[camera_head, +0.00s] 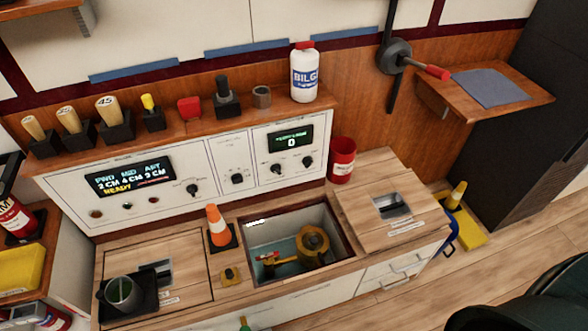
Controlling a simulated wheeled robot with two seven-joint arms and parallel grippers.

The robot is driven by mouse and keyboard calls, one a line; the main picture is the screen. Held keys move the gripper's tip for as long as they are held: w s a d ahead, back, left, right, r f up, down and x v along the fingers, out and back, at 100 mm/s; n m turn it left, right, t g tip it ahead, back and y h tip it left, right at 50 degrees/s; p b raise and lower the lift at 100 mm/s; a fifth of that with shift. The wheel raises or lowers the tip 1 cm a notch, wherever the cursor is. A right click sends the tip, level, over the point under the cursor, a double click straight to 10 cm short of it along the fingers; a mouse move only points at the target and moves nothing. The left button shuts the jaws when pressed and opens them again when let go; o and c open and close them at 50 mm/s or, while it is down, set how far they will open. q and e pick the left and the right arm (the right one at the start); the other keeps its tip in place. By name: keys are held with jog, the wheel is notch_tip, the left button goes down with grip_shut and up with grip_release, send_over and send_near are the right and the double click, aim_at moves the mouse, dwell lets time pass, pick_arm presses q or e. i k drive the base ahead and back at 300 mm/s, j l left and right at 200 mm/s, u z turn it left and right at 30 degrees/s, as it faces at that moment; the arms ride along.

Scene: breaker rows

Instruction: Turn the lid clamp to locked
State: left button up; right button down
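No part is plainly marked as the lid clamp. The left wooden lid (190,252) and the right wooden lid (412,222) lie flat on either side of the well, each with a recessed metal part. Inside the open well (270,245) are a round brass-coloured part (313,242) and a red-handled part (268,257). Neither of my grippers shows.
An orange cone (218,228) stands on the counter by the well's left edge. A dark tray (128,299) with a grey-green cup is at front left. A red can (341,160) stands behind the right lid. A control panel (190,180) reading READY rises behind the counter.

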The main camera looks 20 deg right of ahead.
aim_at(322, 259)
jog(key=z, duration=0.8)
jog(key=k+j+z, duration=0.25)
jog(key=k+j, duration=0.15)
jog(key=i+l+u, duration=0.1)
